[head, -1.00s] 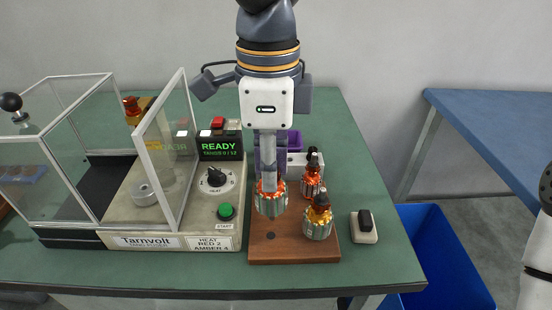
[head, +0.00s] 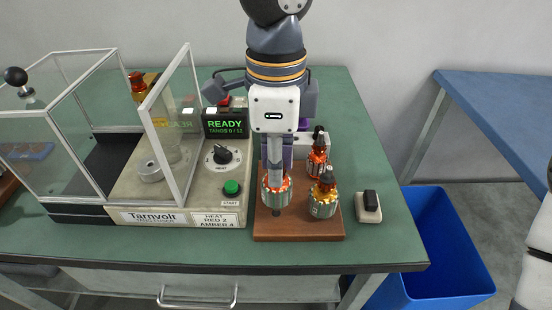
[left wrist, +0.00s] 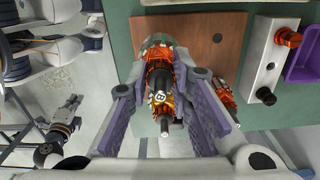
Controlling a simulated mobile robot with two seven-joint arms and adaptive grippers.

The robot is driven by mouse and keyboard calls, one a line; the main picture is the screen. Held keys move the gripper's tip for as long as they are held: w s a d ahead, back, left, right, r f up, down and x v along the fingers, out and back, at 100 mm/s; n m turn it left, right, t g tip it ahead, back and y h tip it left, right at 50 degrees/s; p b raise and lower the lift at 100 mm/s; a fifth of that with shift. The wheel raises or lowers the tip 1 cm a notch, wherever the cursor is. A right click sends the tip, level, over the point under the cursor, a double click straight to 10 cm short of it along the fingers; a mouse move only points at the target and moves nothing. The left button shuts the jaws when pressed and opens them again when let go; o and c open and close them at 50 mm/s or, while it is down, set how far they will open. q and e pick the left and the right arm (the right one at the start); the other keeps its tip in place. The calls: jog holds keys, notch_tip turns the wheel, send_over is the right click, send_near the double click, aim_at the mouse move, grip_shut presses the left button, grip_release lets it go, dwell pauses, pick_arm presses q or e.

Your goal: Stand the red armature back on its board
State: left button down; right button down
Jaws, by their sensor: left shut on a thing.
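My left gripper (head: 273,180) points down and is shut on the red armature (head: 276,193), gripping its upper part. The armature has a grey ribbed core and red-orange windings. It hangs upright just above the left half of the brown wooden board (head: 262,231), over a dark round spot (head: 276,212). Whether it touches the board I cannot tell. In the left wrist view the armature (left wrist: 158,75) is between my purple-padded fingers, and the board (left wrist: 190,30) lies beyond. What looks like my right gripper (left wrist: 68,112) shows small at the left there; its jaws are unclear.
The winding machine (head: 175,217) is left of the board. A small black-topped block (head: 369,207) is to the right. A blue bin (head: 440,240) stands below the table.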

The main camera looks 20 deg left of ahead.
pick_arm(q)
jog(key=shift+f, duration=1.4)
jog(key=c, duration=1.4)
grip_release()
jog(key=shift+o, duration=0.2)
jog(key=shift+r, duration=2.25)
